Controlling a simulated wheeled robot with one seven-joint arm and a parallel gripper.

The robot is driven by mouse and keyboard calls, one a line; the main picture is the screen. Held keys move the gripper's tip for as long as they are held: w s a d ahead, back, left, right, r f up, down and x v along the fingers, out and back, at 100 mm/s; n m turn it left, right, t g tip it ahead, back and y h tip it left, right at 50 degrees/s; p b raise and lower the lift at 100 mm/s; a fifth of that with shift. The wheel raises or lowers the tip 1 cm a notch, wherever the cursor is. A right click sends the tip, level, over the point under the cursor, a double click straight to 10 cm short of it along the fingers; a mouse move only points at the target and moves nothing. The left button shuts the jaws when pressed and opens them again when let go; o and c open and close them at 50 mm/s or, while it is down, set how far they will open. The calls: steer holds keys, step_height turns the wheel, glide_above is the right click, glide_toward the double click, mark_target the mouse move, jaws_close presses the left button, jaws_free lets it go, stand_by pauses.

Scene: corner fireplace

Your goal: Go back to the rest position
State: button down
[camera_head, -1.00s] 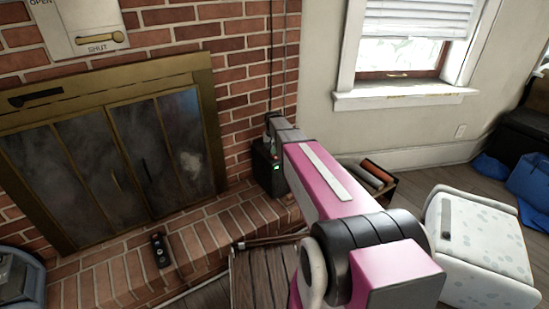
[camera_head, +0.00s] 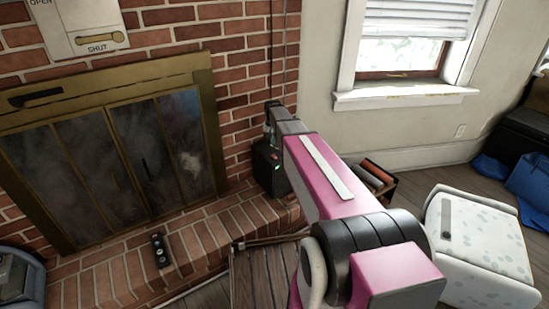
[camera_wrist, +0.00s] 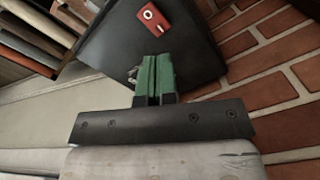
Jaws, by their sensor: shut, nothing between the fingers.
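My gripper shows in the wrist view (camera_wrist: 153,78) with its two green fingers together and nothing between them. Its fingertips overlap the black box (camera_wrist: 200,68) in that view; I cannot tell whether they touch it. The box carries a red plate with a round white-ringed spot (camera_wrist: 152,16). In the head view, the black box (camera_head: 267,168) stands on the brick hearth against the wall. My pink and grey arm reaches toward it, its far end just above the box. My fingers are too small to make out there.
The fireplace doors (camera_head: 115,160) are at left, with a dark remote-like object (camera_head: 160,250) on the hearth (camera_head: 195,245). A crate of logs (camera_head: 373,178) stands right of my arm. A white spotted cabinet (camera_head: 480,245) is at right, near blue bags (camera_head: 530,180).

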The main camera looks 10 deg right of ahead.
steer(key=s+f+n, duration=0.1)
steer(key=s+f, duration=0.1)
steer(key=s, duration=2.8)
steer(key=shift+s, duration=0.15)
